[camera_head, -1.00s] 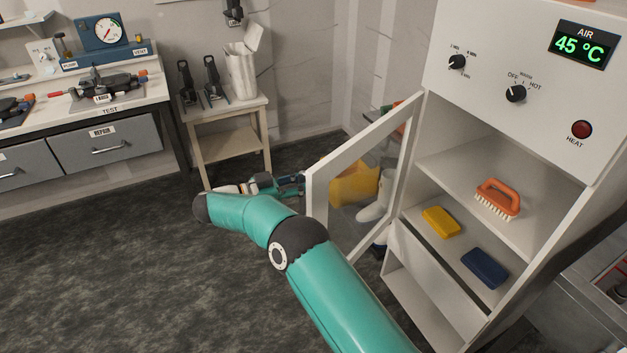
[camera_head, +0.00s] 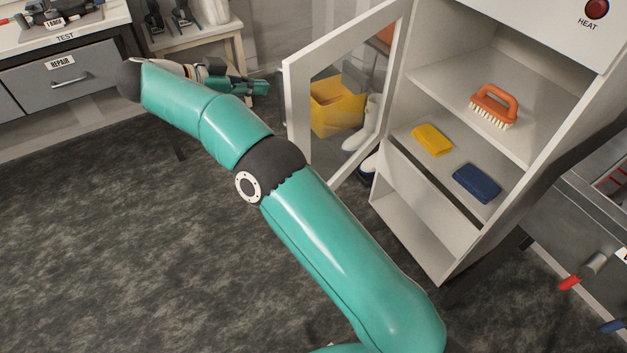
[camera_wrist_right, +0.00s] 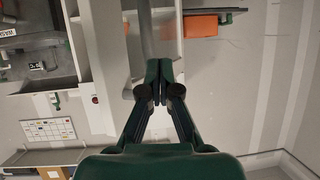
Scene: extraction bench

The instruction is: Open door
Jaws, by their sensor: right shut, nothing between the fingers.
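The white-framed glass door (camera_head: 297,112) of the white cabinet (camera_head: 560,95) stands open, swung out to the left from the cabinet's left side. My right gripper (camera_head: 264,88) is just left of the door's outer edge, with a small gap between them in the picture. Its fingers are shut and hold nothing. In the right wrist view the closed fingertips (camera_wrist_right: 159,84) meet in the middle, with pale surfaces behind them. My left gripper is not in view.
On the cabinet shelves are an orange brush (camera_head: 494,106), a yellow sponge (camera_head: 432,139) and a blue sponge (camera_head: 477,182). A yellow bin (camera_head: 336,104) and white boots (camera_head: 362,135) show through the glass. A drawer bench (camera_head: 60,85) stands at left. The dark floor (camera_head: 110,260) is clear.

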